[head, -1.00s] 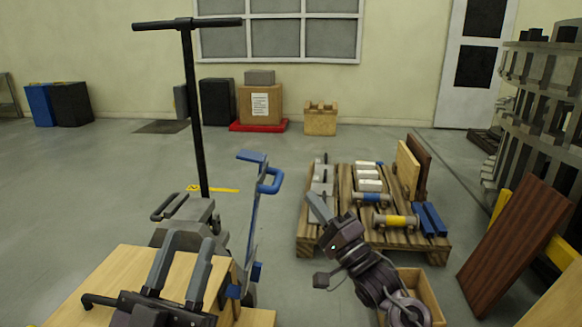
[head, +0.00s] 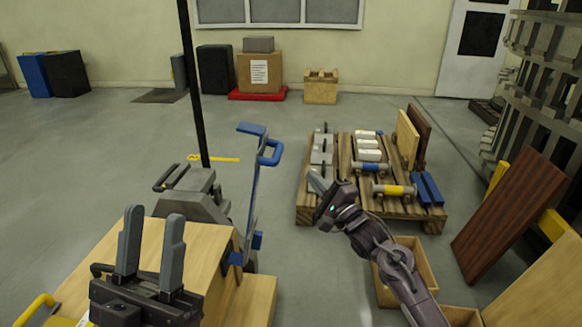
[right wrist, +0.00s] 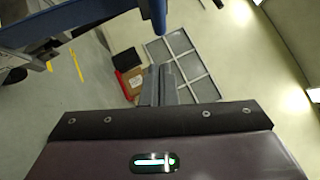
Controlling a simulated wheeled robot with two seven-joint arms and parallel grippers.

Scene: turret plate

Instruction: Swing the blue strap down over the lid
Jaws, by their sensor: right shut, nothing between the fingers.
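The blue strap (head: 251,195) stands upright at the right side of the wooden bench, with a blue plate and a blue loop handle (head: 270,153) at its top. It also shows at the upper left of the right wrist view (right wrist: 85,22). A grey block with a dark handle (head: 188,192) lies behind the bench; I cannot tell if it is the lid. My left gripper (head: 154,212) is open and empty over the bench, fingers upward. My right gripper (head: 318,182) is shut and empty, right of the strap and apart from it. Its fingers show in the right wrist view (right wrist: 160,84).
A pallet (head: 302,210) with several parts stands to the right, behind my right arm. An open wooden box (head: 425,258) is beside that arm. A black post (head: 195,90) rises behind the bench (head: 212,245). Yellow parts (head: 35,310) show at lower left. The floor between strap and pallet is clear.

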